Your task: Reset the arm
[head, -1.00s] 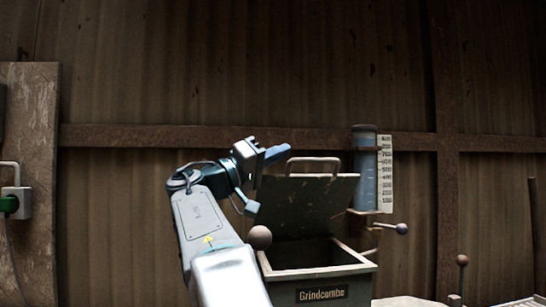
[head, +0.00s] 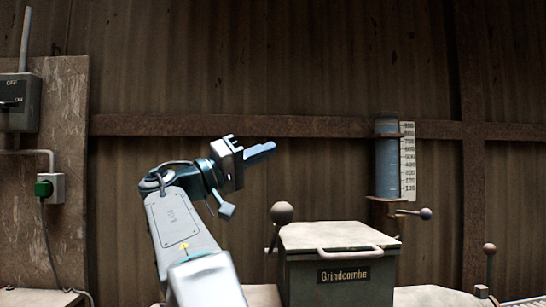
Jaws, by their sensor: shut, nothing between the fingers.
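My gripper (head: 274,148) is raised in front of the wall, left of and above the Grindcombe box. Its blue fingers are together, point to the right and hold nothing. My arm reaches up from the bottom of the view. It touches nothing that I can see. The dark green Grindcombe box (head: 318,293) stands at lower centre right, and its pale lid (head: 325,235) lies closed on top, with a handle (head: 350,253) at the front. What is inside the box is hidden.
A ball-topped lever (head: 281,213) stands at the box's left. A blue liquid gauge (head: 388,165) with a ball-ended handle (head: 425,214) is behind right. Another knobbed lever (head: 489,250) is further right. A switch box (head: 20,102) and a green plug (head: 43,188) are at left.

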